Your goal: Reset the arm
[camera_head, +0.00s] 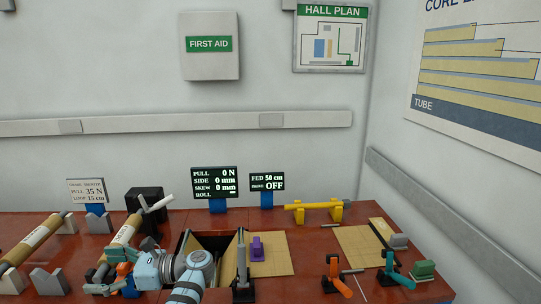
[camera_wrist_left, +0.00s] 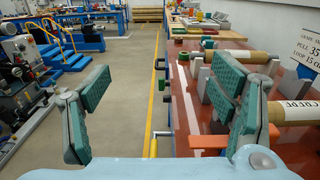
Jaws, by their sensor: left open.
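My left arm comes up from the bottom of the head view, and its gripper (camera_head: 105,279) is over the front left part of the red bench (camera_head: 85,255). In the left wrist view the left gripper (camera_wrist_left: 165,88) has its two green-padded fingers wide apart with nothing between them. Beyond the fingers are the bench edge and the floor. My right gripper does not show in either view.
Paper-wrapped rolls (camera_head: 32,238) rest on grey supports at the left. An open-topped box (camera_head: 205,240) stands beside my arm. A purple block (camera_head: 257,247) sits on a tan sheet (camera_head: 275,258). A yellow-lined aisle (camera_wrist_left: 145,60) is clear.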

